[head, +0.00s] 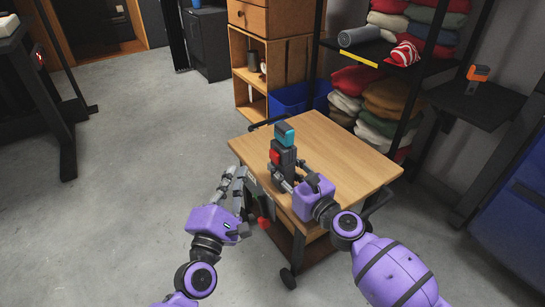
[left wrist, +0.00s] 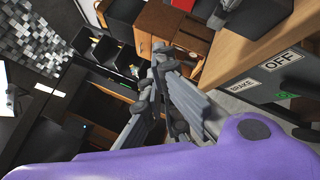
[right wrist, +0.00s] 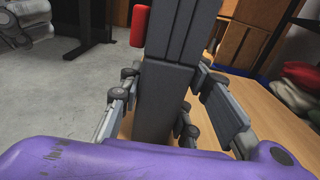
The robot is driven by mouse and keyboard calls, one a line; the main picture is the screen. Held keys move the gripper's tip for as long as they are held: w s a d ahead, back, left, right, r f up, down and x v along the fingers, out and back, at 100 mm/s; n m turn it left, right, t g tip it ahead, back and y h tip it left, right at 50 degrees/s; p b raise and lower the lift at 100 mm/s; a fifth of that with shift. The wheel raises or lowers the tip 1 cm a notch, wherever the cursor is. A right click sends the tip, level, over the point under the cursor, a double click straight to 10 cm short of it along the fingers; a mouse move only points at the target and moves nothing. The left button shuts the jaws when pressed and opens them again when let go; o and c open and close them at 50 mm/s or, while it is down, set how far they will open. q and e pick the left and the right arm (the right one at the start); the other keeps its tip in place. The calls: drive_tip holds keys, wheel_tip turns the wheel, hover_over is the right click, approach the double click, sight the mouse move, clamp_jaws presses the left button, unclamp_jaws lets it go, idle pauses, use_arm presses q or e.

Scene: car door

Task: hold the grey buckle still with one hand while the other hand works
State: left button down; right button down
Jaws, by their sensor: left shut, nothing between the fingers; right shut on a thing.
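The grey buckle (head: 283,157) stands upright near the left edge of the wooden cart top (head: 335,145). It is a dark grey block with a red part (head: 275,156) on its side and a teal piece (head: 284,133) at its top. My right gripper (head: 299,186) is closed around its lower part. In the right wrist view the dark grey body (right wrist: 172,75) rises between the fingers. My left gripper (head: 233,176) is shut and empty, apart from the buckle, beside the cart's left side. Its fingers also show in the left wrist view (left wrist: 163,65).
The cart's side carries BRAKE (left wrist: 242,85) and OFF (left wrist: 283,60) labels. A black shelf with folded cloths (head: 390,100) stands behind at the right. A blue bin (head: 300,97) is behind the cart. The floor (head: 140,150) at left is clear.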

use_arm(q)
drive_tip(key=shift+w+d, duration=0.85)
drive_tip(key=shift+d, duration=0.35)
drive_tip(key=shift+w+d, duration=0.85)
drive_tip(key=shift+d, duration=0.3)
drive_tip(key=shift+w+d, duration=0.1)
drive_tip(key=shift+d, duration=0.05)
drive_tip(key=shift+w+d, duration=0.15)
drive_tip(key=shift+d, duration=0.05)
drive_tip(key=shift+w+d, duration=0.3)
drive_tip(key=shift+d, duration=0.15)
idle(0.6)
drive_tip(key=shift+a, duration=0.1)
drive_tip(key=shift+s+a, duration=0.55)
drive_tip(key=shift+a, duration=0.15)
drive_tip(key=s+a, duration=0.1)
drive_tip(key=a, duration=0.1)
drive_tip(key=s+a, duration=0.2)
idle(0.4)
